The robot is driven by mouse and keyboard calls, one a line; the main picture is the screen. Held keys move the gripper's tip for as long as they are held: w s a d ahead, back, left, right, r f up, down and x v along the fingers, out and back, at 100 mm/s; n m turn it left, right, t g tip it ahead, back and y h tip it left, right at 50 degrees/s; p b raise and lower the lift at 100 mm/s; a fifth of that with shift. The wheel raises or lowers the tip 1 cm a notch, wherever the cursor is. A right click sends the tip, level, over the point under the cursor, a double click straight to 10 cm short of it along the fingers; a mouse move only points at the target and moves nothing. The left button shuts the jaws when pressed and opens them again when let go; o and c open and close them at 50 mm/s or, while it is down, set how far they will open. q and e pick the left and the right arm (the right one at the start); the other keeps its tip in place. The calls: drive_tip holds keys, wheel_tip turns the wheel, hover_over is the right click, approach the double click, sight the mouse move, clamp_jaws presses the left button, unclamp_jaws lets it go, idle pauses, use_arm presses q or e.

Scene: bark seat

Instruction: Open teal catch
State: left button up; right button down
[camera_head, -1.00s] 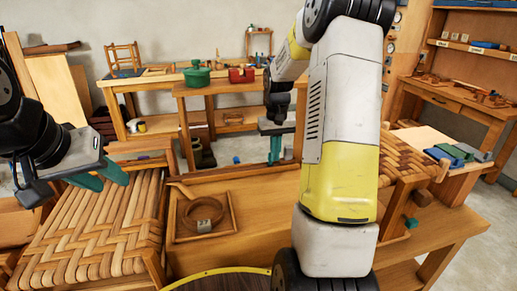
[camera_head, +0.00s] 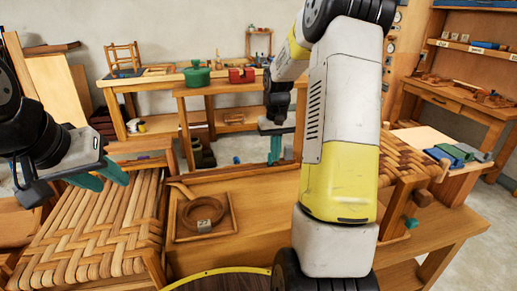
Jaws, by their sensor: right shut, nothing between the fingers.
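A small teal block (camera_head: 411,223), which looks like the teal catch, sits at the right under the woven-topped frame on the workbench. My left gripper (camera_head: 112,183) is at the left above a woven seat; its two teal fingers are apart with nothing between them. My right gripper (camera_head: 275,158) hangs over the far side of the bench, empty and shut, well left of the teal block. My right arm crosses the middle of the view and hides part of the bench and frame.
A wooden tray (camera_head: 233,221) with a coiled ring lies mid-bench. The woven seat (camera_head: 95,230) stands at the left. Blue, green and grey blocks (camera_head: 452,153) lie at the right. A back table holds a green pot (camera_head: 197,74) and a red item (camera_head: 241,75).

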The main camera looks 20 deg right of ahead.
drive_tip(key=shift+f, duration=1.1)
drive_tip(key=shift+w, duration=0.1)
drive_tip(key=shift+w+d+f, duration=0.15)
drive_tip(key=shift+w, duration=1.95)
drive_tip(key=shift+r, duration=0.2)
drive_tip(key=shift+s+r, duration=0.25)
drive_tip(key=shift+r, duration=1.1)
drive_tip(key=shift+s+r, duration=0.25)
drive_tip(key=shift+r, duration=1.05)
drive_tip(key=shift+s+r, duration=0.25)
drive_tip(key=shift+r, duration=1.1)
